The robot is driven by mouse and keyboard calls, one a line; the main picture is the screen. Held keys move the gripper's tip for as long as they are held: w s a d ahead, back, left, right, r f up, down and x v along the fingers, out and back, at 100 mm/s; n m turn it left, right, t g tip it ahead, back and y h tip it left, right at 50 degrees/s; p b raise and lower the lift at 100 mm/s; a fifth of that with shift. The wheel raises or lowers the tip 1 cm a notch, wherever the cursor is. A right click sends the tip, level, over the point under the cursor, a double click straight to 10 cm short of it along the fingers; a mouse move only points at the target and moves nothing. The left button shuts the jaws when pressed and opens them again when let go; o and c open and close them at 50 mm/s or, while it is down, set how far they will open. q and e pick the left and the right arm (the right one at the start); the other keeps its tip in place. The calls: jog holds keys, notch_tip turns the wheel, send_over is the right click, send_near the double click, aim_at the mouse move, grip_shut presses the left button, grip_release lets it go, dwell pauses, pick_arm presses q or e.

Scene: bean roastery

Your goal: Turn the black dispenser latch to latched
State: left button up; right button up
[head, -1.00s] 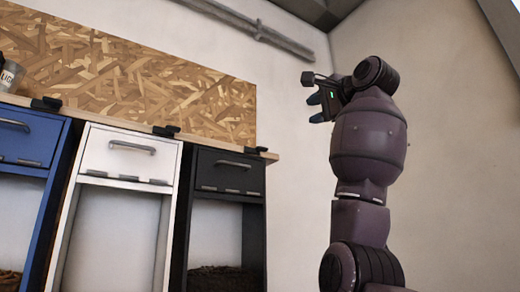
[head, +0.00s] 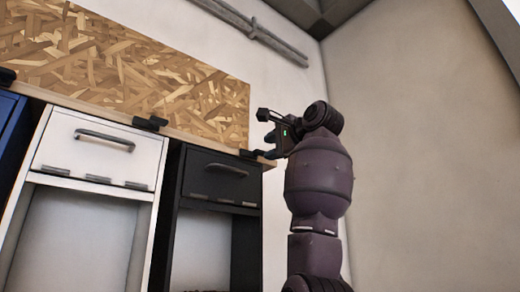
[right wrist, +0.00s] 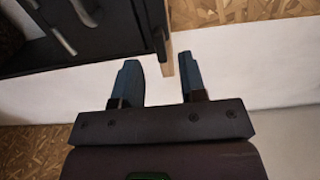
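The black dispenser (head: 219,167) stands at the right end of the row, with a grey handle on its front. Its small black latch (head: 249,154) sits on the wooden shelf edge above it, close to my right gripper and partly hard to separate from it. My right gripper (head: 266,146) is at the shelf's right end. In the right wrist view its two fingers (right wrist: 160,78) are apart with nothing between their tips, and the shelf's wooden end lies just beyond them. I cannot tell whether finger and latch touch. My left gripper is out of view.
The white dispenser (head: 98,152) and a blue dispenser (head: 12,115) stand to the left, each with a black latch above. A chipboard panel (head: 130,75) rises behind the shelf (head: 200,141). Right of the shelf is bare wall (head: 420,130).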

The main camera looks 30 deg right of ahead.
aim_at(263, 152)
jog(key=shift+w+a+p, duration=0.2)
jog(key=shift+w+p, duration=0.6)
jog(key=shift+w, duration=1.75)
jog(key=shift+s, duration=0.1)
grip_shut()
